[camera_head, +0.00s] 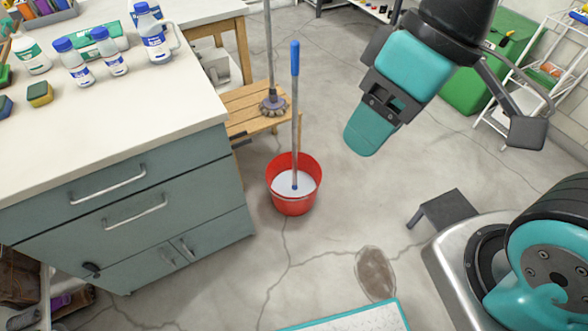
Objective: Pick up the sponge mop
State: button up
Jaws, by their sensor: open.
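A mop with a blue grip and a thin grey pole (295,125) stands nearly upright in a red bucket (292,205) on the floor. Its lower end is hidden in the whitish content of the bucket, so I cannot see its head. A second pole with a ruffled grey head (272,105) stands on a slatted wooden bench behind; its top is out of the picture. I cannot tell for sure which is the sponge mop. My gripper (373,125), teal and dark grey, is open and empty. It hangs at upper right, apart from both poles.
A grey-blue cabinet (125,205) fills the left, with white bottles (152,40) and a yellow sponge (39,93) on top. The wooden bench (245,98) stands behind the bucket. A green box (480,85) and white rack (545,70) are at right.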

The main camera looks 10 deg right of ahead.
aim_at(295, 44)
jog(key=u, duration=0.2)
jog(key=i, duration=0.85)
jog(key=z, duration=0.8)
